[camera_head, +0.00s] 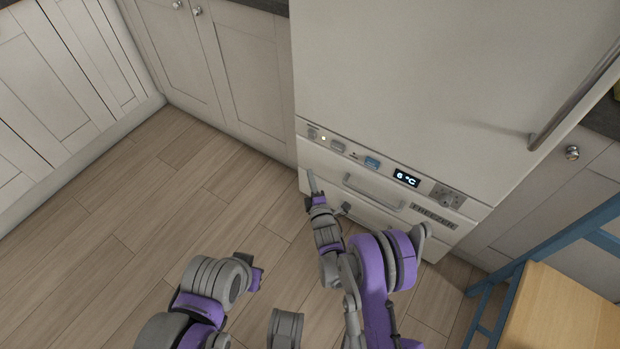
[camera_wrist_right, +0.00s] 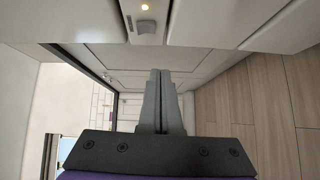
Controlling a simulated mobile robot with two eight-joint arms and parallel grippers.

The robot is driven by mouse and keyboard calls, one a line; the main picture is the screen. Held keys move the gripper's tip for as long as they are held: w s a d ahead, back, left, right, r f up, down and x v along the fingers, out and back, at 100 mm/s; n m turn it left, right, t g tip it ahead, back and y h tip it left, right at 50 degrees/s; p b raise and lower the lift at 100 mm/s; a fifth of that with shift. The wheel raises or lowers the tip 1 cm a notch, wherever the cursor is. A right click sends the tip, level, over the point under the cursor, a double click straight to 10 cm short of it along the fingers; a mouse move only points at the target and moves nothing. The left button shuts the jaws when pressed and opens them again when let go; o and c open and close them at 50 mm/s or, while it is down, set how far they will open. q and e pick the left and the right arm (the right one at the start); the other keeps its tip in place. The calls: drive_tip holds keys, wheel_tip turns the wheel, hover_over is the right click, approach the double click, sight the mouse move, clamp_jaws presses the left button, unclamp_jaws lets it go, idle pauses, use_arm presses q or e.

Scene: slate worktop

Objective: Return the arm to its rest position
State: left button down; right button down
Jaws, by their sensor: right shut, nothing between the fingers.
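My right gripper (camera_head: 312,183) is in front of the fridge's lower front, just below the left end of the control panel. Its fingers are together with nothing between them, as the right wrist view also shows (camera_wrist_right: 160,75). I cannot tell whether the fingertips touch the fridge. My right arm (camera_head: 375,275) reaches up from the bottom of the head view. My left arm (camera_head: 205,295) is folded low at the bottom left, and its gripper fingers do not show.
A blue-framed wooden stool (camera_head: 560,315) stands at the right. Cabinets (camera_head: 235,60) line the left. The wood floor (camera_head: 150,215) is clear.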

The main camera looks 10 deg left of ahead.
idle(0.6)
